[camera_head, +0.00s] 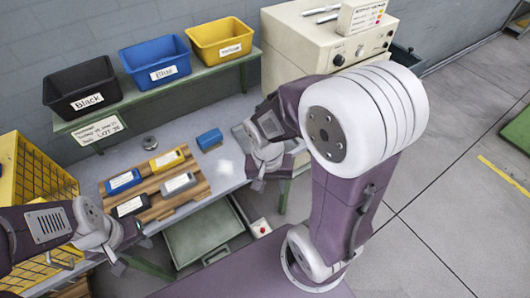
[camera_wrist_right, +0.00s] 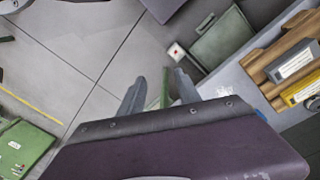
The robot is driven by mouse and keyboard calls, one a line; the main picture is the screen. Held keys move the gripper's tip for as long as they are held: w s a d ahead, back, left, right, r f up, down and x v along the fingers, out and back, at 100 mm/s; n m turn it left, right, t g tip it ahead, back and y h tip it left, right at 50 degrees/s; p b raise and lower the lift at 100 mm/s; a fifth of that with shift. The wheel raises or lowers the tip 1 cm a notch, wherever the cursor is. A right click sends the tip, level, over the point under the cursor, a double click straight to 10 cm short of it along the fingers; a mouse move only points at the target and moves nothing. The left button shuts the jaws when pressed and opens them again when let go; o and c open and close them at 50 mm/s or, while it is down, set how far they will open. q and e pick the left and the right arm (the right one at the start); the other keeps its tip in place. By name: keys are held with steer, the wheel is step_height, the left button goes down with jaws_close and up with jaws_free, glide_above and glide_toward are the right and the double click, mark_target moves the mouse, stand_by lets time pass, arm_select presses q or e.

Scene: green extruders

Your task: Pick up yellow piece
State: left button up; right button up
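The yellow piece (camera_head: 167,160) lies on a slatted wooden board (camera_head: 196,188) on the table, with a pale label on top. It also shows at the right edge of the right wrist view (camera_wrist_right: 302,90). My left gripper (camera_head: 132,256) is open and empty at the table's front edge, below and left of the board. My right gripper (camera_head: 262,176) is to the right of the board, apart from the yellow piece. In the right wrist view its two fingers (camera_wrist_right: 160,88) stand apart with nothing held between them.
Blue (camera_head: 123,181), black (camera_head: 130,206) and grey (camera_head: 178,183) pieces share the board. Another blue piece (camera_head: 209,139) and a round metal part (camera_head: 149,143) lie behind. Black (camera_head: 84,89), blue (camera_head: 156,62) and yellow (camera_head: 222,40) bins stand on the shelf. A yellow crate (camera_head: 38,178) is left.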

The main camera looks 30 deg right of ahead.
steer(key=w+d+f+m+h+b, duration=0.2)
steer(key=w+d+m+h+b, duration=0.35)
steer(key=w+b, duration=0.4)
steer(key=w+d+f+m+h+b, duration=0.3)
steer(key=w+d+m+h+b, duration=0.25)
steer(key=w+m+b, duration=0.35)
steer(key=w+a+f+n+b, duration=0.1)
steer(key=w+f+b, duration=0.1)
steer(key=f, duration=0.3)
steer(key=w+a+f+n+t+h+b, duration=0.1)
steer(key=w+a+f+n+b, duration=0.1)
steer(key=w+f+b, duration=0.1)
steer(key=w+a+f+n+t+b, duration=0.1)
steer(key=w+a+f+b, duration=0.1)
steer(key=f, duration=0.4)
steer(key=shift+w+a+f+h+b, duration=0.25)
steer(key=shift+w+f+h+b, duration=0.1)
steer(key=shift+b, duration=0.4)
steer(key=shift+r, duration=0.1)
steer(key=shift+d, duration=0.15)
steer(key=x, duration=0.9)
steer(key=shift+c, duration=0.7)
arm_select(q)
step_height(320, 180, down, 27)
steer(key=shift+s+a+r, duration=0.2)
steer(key=shift+a, duration=0.05)
arm_select(e)
jaws_close()
